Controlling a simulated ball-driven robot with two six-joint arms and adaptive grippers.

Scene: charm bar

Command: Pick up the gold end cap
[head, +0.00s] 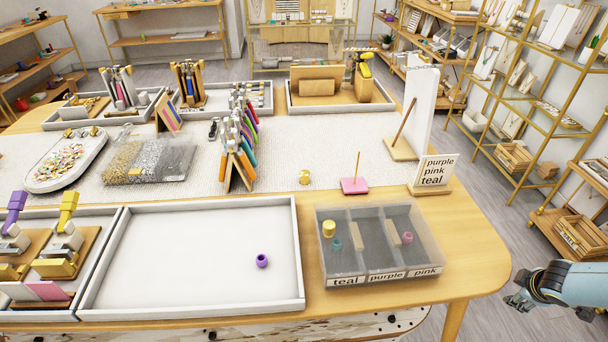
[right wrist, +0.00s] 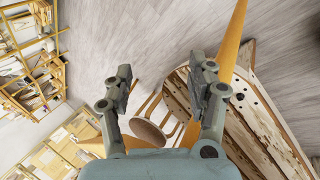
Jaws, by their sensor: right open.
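A small gold end cap (head: 304,177) stands on the pale mat near its front edge, left of the pink base with a thin rod (head: 355,186). A second gold, cap-like piece (head: 328,228) is at the teal compartment of the clear sorting box (head: 435,262), near a teal bead (head: 337,244). My right gripper (head: 512,300) is beyond the table's right edge, well apart from both gold pieces. In the right wrist view its two fingers (right wrist: 166,80) are spread with nothing between them. My left gripper is out of view.
A purple bead (head: 262,261) lies in the white tray (head: 190,312). Bare mat surrounds the gold end cap.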

